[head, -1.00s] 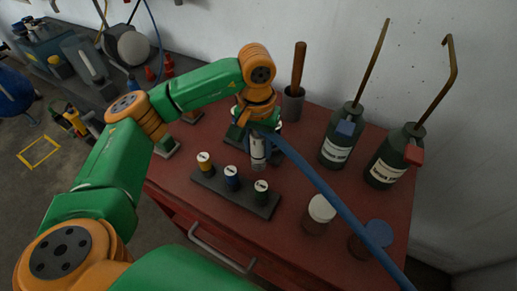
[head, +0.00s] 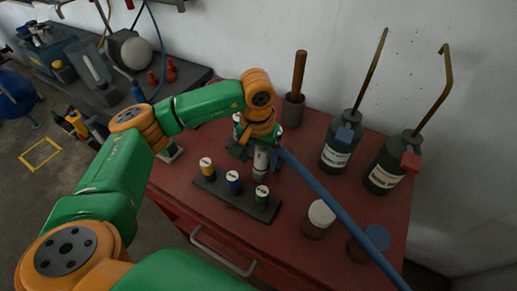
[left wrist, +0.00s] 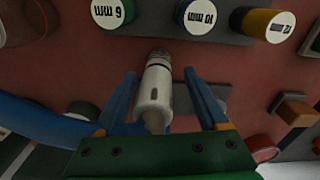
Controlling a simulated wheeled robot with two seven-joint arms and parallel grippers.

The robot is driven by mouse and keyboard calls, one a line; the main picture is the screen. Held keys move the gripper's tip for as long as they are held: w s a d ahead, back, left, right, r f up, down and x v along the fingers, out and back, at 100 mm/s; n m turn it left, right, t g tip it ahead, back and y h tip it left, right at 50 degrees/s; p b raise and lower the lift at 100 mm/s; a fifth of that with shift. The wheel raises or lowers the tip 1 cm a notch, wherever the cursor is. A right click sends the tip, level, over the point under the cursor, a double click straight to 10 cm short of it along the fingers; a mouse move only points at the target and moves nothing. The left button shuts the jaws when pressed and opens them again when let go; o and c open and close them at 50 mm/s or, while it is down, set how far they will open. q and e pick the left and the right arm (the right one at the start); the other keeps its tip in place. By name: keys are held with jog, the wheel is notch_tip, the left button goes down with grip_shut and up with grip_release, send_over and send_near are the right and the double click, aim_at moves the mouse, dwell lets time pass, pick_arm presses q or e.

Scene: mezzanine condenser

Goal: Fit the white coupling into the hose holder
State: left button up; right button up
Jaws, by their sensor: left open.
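The white coupling (head: 260,161) is a pale cylinder with a grey metal end, above the red cabinet top. In the left wrist view, the coupling (left wrist: 155,88) lies between the two blue fingers, with a gap on each side. My left gripper (head: 260,150) is open around it; its fingertips also show in the left wrist view (left wrist: 161,76). A blue hose (head: 335,205) runs from beside the gripper to the lower right; its join to the coupling is hidden. I cannot make out the hose holder for certain. My right gripper is not in view.
A dark rack (head: 221,193) with yellow, blue and dark green plugs stands just in front of the gripper. Two dark bottles (head: 338,155) (head: 386,176) with long spouts stand right. A wooden-handled tool in a grey cup (head: 292,111) stands behind. Two jars (head: 318,221) (head: 369,243) stand front right.

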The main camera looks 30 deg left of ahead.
aim_at(259, 149)
pick_arm(q)
notch_tip(259, 149, up, 7)
jog(key=shift+b, duration=0.9)
jog(key=r, duration=0.5)
jog(key=shift+s+p, duration=0.2)
jog(key=shift+p, duration=0.1)
